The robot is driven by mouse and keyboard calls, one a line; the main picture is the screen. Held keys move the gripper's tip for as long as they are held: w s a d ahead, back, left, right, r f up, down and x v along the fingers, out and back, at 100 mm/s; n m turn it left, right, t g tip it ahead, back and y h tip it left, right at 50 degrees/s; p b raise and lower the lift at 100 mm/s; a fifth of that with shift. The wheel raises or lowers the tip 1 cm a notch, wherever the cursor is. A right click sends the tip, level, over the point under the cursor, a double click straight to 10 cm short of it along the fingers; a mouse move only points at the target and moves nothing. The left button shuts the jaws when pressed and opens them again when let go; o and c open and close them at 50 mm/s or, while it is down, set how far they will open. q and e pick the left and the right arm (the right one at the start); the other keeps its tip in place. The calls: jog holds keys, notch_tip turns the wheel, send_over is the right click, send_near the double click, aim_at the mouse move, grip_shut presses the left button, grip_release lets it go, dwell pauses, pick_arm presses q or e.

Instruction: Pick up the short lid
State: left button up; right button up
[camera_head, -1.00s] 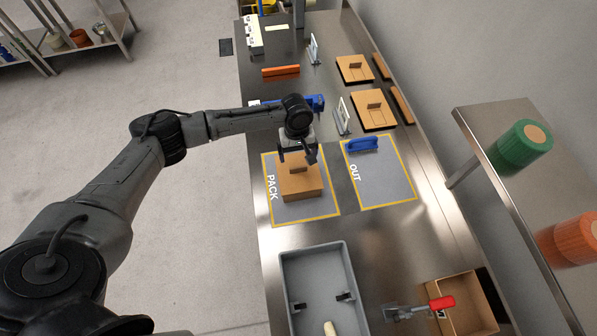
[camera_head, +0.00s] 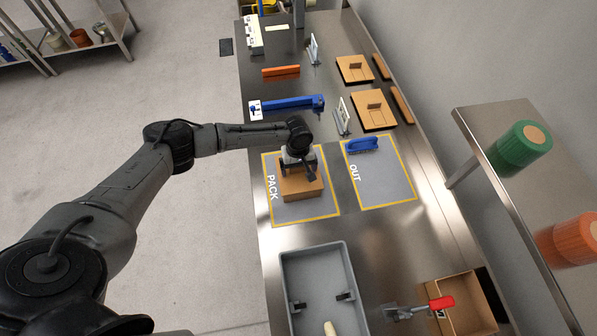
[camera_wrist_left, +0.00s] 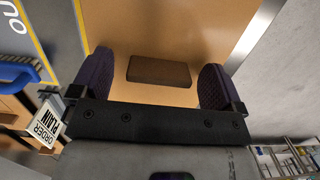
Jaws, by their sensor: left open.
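A cardboard box (camera_head: 303,189) with a flat top stands on the PACK mat (camera_head: 322,207). A small brown block handle (camera_wrist_left: 158,71) stands up from its cardboard top (camera_wrist_left: 165,30) in the left wrist view. My left gripper (camera_head: 298,172) is over this box, open, its two fingers on either side of the handle with gaps between. In the head view the gripper hides the handle. Two flat cardboard lids with small handles, a smaller one (camera_head: 351,76) and a larger one (camera_head: 366,121), lie at the back right. I cannot tell which piece is the short lid. My right gripper is not in view.
The OUT mat (camera_head: 390,190) holds a blue-handled tool (camera_head: 362,145). A long blue device (camera_head: 290,105) lies behind PACK. A shelf (camera_head: 497,115) overhangs the right.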

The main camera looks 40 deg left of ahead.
pick_arm(q)
jog(key=shift+c, duration=0.2)
jog(key=c, duration=1)
jog(key=shift+c, duration=0.3)
jog(key=shift+r, duration=0.1)
